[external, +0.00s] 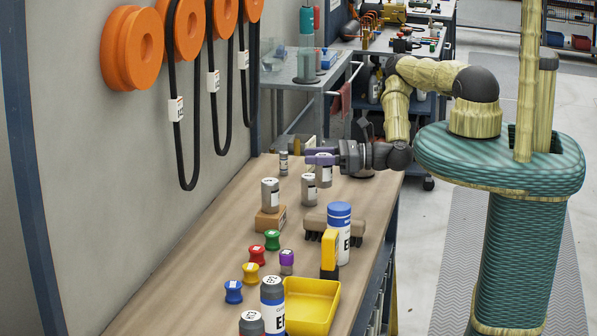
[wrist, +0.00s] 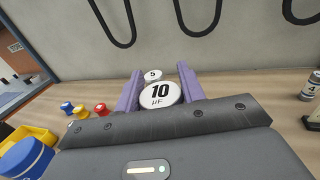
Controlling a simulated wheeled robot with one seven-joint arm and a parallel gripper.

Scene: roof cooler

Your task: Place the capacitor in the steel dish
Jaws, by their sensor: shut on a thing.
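My gripper (external: 320,157) is over the far part of the workbench, its purple fingers closed on either side of a silver capacitor (external: 324,175). In the wrist view the fingers (wrist: 161,88) flank this capacitor's white top (wrist: 160,94), marked 10 µF. The capacitor looks upright; I cannot tell whether its base touches the bench. Another capacitor, marked 5 (wrist: 152,75), stands just beyond it. Other silver cylinders are a short one (external: 283,163) near the far end and one (external: 270,193) on a brown block. I cannot make out the steel dish in either view.
A blue-capped bottle (external: 339,222), a brush (external: 317,223) and a yellow tool (external: 329,254) stand nearer along the workbench (external: 185,278). Coloured spools (external: 257,255) and a yellow bin (external: 325,300) lie closer still. Black cables (external: 185,110) hang on the wall at left.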

